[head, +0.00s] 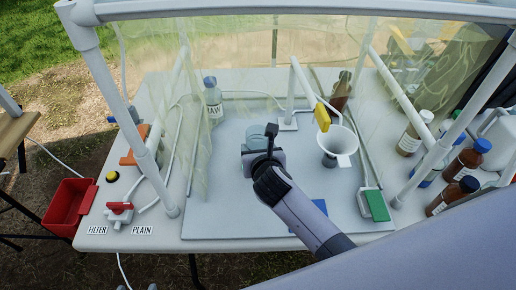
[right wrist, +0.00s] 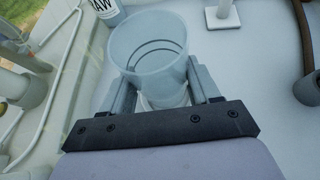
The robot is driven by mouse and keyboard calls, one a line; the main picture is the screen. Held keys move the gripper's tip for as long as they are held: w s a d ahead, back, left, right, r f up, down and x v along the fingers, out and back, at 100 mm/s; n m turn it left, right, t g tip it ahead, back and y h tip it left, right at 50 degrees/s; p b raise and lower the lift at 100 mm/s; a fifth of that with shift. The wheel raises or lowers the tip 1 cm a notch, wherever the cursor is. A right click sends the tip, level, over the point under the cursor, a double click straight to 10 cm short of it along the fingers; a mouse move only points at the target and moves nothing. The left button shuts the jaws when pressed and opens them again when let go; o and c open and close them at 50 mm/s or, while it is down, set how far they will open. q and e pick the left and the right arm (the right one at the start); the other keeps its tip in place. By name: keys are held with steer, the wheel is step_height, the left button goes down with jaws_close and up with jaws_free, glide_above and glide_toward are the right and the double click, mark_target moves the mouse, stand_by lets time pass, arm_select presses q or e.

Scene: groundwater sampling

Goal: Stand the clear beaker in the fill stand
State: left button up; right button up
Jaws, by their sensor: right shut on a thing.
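The clear beaker (right wrist: 148,45) is between the two fingers of my right gripper (right wrist: 165,88) in the right wrist view, its open rim showing and no contents that I can make out. In the head view my right gripper (head: 262,150) is over the middle of the grey mat and mostly hides the beaker. A white post (head: 297,90) with a bent arm and a yellow lever (head: 322,117) stands behind and right of it. A white funnel-shaped cup (head: 344,141) sits below the lever. I cannot tell which part is the fill stand. My left gripper is out of view.
A RAW bottle (head: 212,101) stands at the back left. Brown bottles (head: 466,160) crowd the right side. A red-handled valve (head: 119,208) is at front left. White frame posts and clear sheeting surround the mat.

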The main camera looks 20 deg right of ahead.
steer(key=shift+p, duration=0.3)
steer(key=shift+f+b, duration=0.95)
steer(key=shift+f, duration=0.3)
steer(key=o, duration=1.2)
steer(key=shift+r, duration=0.1)
